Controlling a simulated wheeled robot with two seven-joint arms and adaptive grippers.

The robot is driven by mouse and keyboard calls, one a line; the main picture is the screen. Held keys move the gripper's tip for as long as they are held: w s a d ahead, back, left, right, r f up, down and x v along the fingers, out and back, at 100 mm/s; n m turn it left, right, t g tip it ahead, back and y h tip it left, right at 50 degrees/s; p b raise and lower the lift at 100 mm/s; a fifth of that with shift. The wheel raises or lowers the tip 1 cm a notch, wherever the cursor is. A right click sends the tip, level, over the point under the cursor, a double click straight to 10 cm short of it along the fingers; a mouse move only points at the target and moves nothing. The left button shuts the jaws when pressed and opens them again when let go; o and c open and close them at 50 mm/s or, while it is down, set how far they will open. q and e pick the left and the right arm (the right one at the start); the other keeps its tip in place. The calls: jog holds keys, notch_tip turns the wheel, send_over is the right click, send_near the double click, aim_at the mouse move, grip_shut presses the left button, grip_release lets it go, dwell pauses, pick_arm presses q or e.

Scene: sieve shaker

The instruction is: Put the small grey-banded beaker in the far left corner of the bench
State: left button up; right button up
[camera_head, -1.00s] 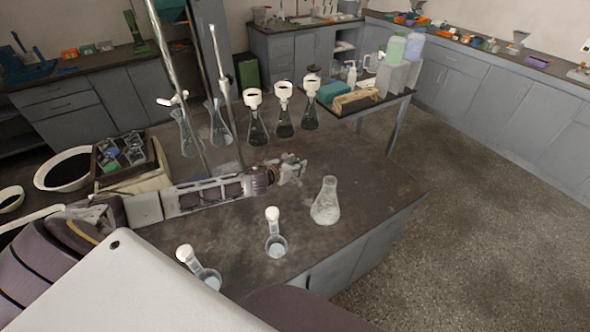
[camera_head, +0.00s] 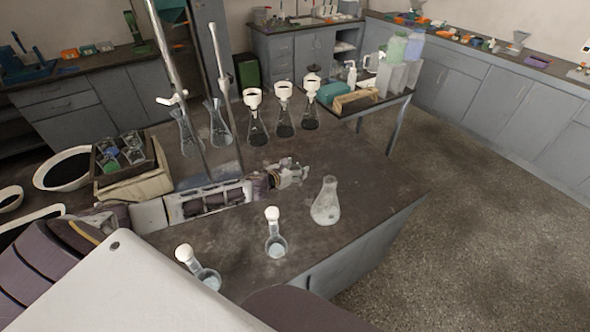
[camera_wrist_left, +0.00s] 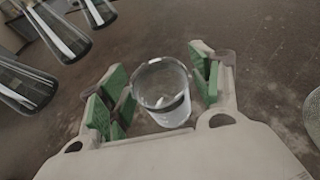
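In the left wrist view, the small clear beaker (camera_wrist_left: 161,92) with a dark grey band stands upright on the bench between the green pads of my left gripper (camera_wrist_left: 160,70). The fingers are apart on either side of it, with a narrow gap at the right pad; contact on the left cannot be told. In the head view, my left gripper (camera_head: 291,173) is low over the middle of the bench (camera_head: 370,185), and the beaker is not clearly visible there. My right gripper is not in view.
A conical flask (camera_head: 325,201) stands right of my left gripper. Two white-topped vessels (camera_head: 276,238) (camera_head: 197,267) stand nearer. Several funnel-topped flasks (camera_head: 285,112) line the back, with metal stand rods (camera_head: 222,95) beside them. A box of glassware (camera_head: 130,180) sits at left.

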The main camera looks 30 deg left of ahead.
pick_arm(q)
jog(key=shift+r, duration=0.15)
jog(key=shift+s+a+r, duration=0.15)
jog(key=shift+s, duration=0.5)
jog(key=v, duration=1)
jog(key=shift+s, duration=0.3)
dwell(0.3)
